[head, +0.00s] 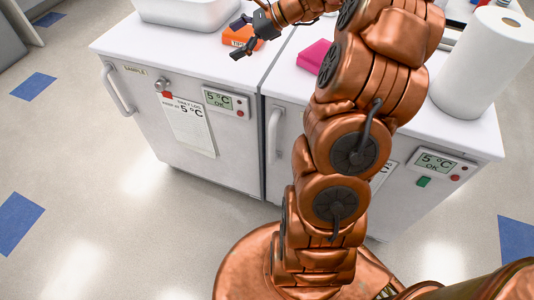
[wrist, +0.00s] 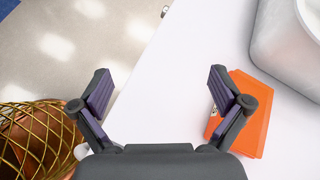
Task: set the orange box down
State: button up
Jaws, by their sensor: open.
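The orange box (head: 232,37) lies flat on the white top of the left under-counter fridge (head: 160,45), near its right side. In the wrist view the box (wrist: 250,130) shows at the right, partly hidden behind my right-hand finger. My gripper (head: 241,37) is over the fridge top at the box; in the wrist view the gripper (wrist: 161,92) has its two dark fingers with purple pads spread wide. Only white surface shows between the fingers, and the box is not between them. Whether a finger touches the box I cannot tell.
A white basin (head: 185,12) stands behind the box; it also shows in the wrist view (wrist: 285,50). A pink box (head: 314,56) lies on the right fridge, with a paper towel roll (head: 480,65) further right. The front-left of the left top is clear.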

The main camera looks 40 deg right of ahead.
jog(key=s+a+f+n+g+h, duration=0.2)
jog(key=s+a+n+g, duration=0.5)
jog(key=s+a+n, duration=0.8)
jog(key=s+a+f+n+g+h, duration=0.1)
jog(key=s+f+n+h, duration=0.1)
jog(key=s, duration=0.9)
jog(key=s+a+f+n+g+h, duration=0.1)
jog(key=s+n+h, duration=0.3)
jog(key=s, duration=0.7)
jog(key=shift+s+a+f+n+g+h, duration=0.2)
jog(key=shift+a+f+n+g+h, duration=0.25)
jog(key=shift+f+n, duration=0.6)
jog(key=shift+a+r, duration=0.1)
jog(key=shift+r, duration=0.1)
